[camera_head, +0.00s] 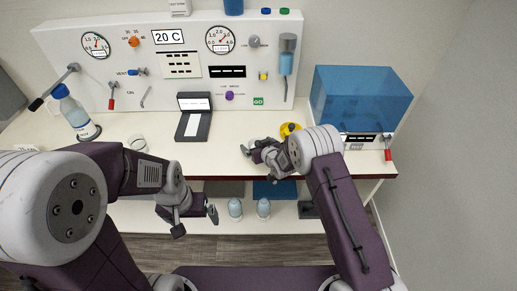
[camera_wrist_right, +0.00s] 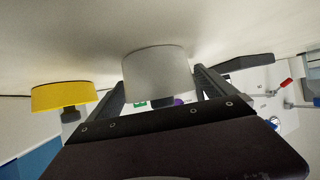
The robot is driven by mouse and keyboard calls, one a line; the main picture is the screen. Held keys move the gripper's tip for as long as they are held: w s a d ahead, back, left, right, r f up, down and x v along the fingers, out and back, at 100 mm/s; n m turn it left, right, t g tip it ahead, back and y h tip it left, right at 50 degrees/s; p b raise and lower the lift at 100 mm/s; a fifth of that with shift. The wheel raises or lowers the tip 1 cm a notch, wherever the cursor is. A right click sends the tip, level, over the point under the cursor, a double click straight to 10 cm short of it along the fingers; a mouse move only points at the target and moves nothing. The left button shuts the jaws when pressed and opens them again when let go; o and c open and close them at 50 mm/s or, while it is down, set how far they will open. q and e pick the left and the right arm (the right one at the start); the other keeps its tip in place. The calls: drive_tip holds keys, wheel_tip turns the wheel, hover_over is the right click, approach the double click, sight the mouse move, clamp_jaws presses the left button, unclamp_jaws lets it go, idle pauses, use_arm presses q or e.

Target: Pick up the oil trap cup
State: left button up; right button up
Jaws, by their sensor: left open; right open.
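No part carries a readable label as the oil trap cup. A pale grey cylinder with a dark stem (camera_wrist_right: 157,75) stands between the fingers of my right gripper (camera_wrist_right: 160,88) in the right wrist view; a grip on it does not show. In the head view my right gripper (camera_head: 260,156) is open, low over the counter's front right, and largely hides this cylinder. A translucent blue cup under a grey cap (camera_head: 286,63) hangs at the panel's right side. My left gripper (camera_head: 196,221) is open and empty in front of the counter edge.
A yellow round part (camera_head: 289,129) stands beside my right gripper; it also shows in the wrist view (camera_wrist_right: 62,96). A blue clear tank (camera_head: 360,95) is at right. A dark device (camera_head: 193,125), white ring (camera_head: 137,143) and blue-capped bottle (camera_head: 73,112) stand on the counter.

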drive_tip(key=shift+x, duration=0.85)
drive_tip(key=c, duration=1.4)
drive_tip(key=shift+r, duration=0.9)
drive_tip(key=r, duration=0.1)
drive_tip(key=r+b, duration=0.1)
drive_tip(key=shift+s+d+r, duration=0.1)
drive_tip(key=shift+d+r, duration=0.15)
drive_tip(key=shift+r, duration=0.05)
drive_tip(key=c, duration=0.4)
drive_tip(key=d+r, duration=0.2)
drive_tip(key=d, duration=0.1)
drive_tip(key=s+d+r, duration=0.1)
drive_tip(key=d+r, duration=0.1)
drive_tip(key=d, duration=0.2)
drive_tip(key=s+d+r, duration=0.1)
drive_tip(key=d+r, duration=0.1)
drive_tip(key=d, duration=0.2)
drive_tip(key=shift+r, duration=0.35)
drive_tip(key=shift+c, duration=0.2)
